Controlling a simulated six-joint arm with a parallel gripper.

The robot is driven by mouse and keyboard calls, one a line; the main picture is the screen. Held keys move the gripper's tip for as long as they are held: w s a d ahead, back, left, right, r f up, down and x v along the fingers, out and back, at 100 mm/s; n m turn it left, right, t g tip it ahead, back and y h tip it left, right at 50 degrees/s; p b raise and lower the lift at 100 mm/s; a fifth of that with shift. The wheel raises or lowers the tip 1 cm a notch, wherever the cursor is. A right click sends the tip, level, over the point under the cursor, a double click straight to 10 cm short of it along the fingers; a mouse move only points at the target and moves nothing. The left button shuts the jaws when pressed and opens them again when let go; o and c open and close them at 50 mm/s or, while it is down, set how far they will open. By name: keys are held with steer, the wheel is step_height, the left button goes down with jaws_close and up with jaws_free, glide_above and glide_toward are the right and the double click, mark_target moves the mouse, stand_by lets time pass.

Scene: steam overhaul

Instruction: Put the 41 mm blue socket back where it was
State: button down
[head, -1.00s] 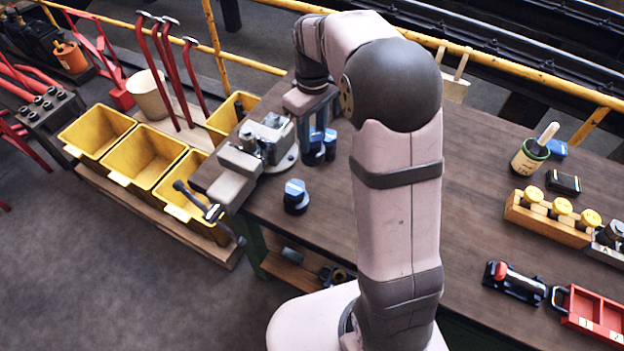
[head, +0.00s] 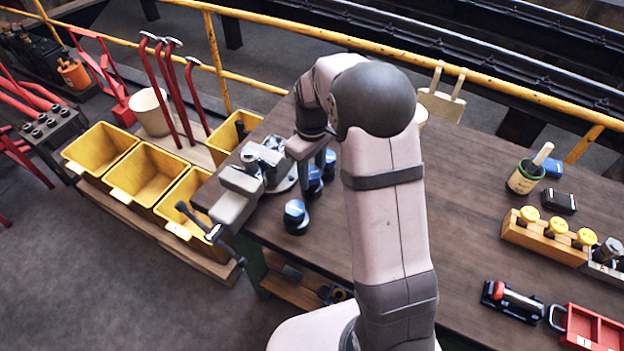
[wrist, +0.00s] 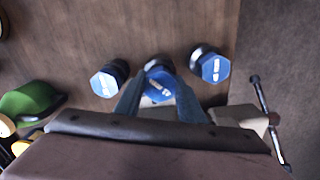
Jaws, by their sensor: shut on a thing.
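Three blue-topped sockets stand on the wooden bench. In the wrist view they are a left one (wrist: 107,80), a middle one (wrist: 158,85) and a right one (wrist: 210,66). My gripper (wrist: 160,84) is shut on the middle socket, its two fingers on either side of it. In the head view my gripper (head: 312,178) is low over the bench beside the vise, and the held socket (head: 314,183) is partly hidden by the fingers. The near socket (head: 296,217) stands apart from it. The size marks are too small to read, so I cannot tell which is 41 mm.
A grey vise (head: 240,190) stands left of the sockets at the bench edge. Yellow bins (head: 146,170) are beyond it on the left. A wooden rack with yellow-capped items (head: 545,238), a brush pot (head: 522,180) and a red tray (head: 590,330) are at right. Mid-bench is clear.

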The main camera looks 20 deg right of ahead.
steer(key=shift+f+p, duration=0.45)
steer(key=shift+f, duration=1.15)
steer(key=shift+f, duration=0.2)
steer(key=c, duration=1.2)
jaws_free()
steer(key=shift+r, duration=0.1)
step_height(320, 180, up, 12)
steer(key=b, duration=0.2)
steer(key=shift+r+b, duration=0.1)
steer(key=shift+b, duration=0.25)
steer(key=s+f+m, duration=0.2)
steer(key=s, duration=0.5)
steer(key=s+a+f+m, duration=0.1)
steer(key=s+f+m, duration=0.1)
steer(key=s, duration=0.5)
steer(key=s+a+f+m, duration=0.1)
steer(key=s+f+m, duration=0.1)
steer(key=s, duration=0.6)
steer(key=shift+a+f, duration=0.15)
steer(key=shift+f, duration=0.7)
